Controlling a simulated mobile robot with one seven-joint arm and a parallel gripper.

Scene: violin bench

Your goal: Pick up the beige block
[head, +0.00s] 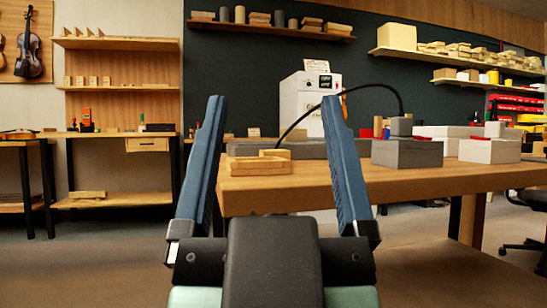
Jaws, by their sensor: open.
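My gripper (273,100) is open and empty in the head view, its two blue fingers pointing up and spread wide in front of the workbench (420,180). A small tan-beige block (275,153) shows at the back of a shallow wooden tray (250,167) on the bench's left end. It appears between the fingers in the picture, beyond them. I cannot tell whether it lies inside the tray or behind it. The right finger covers part of the bench.
Grey boxes (407,153) and white boxes (489,151) stand on the bench's right part, with small red and blue pieces among them. Side tables are at left, and an office chair (530,200) at right.

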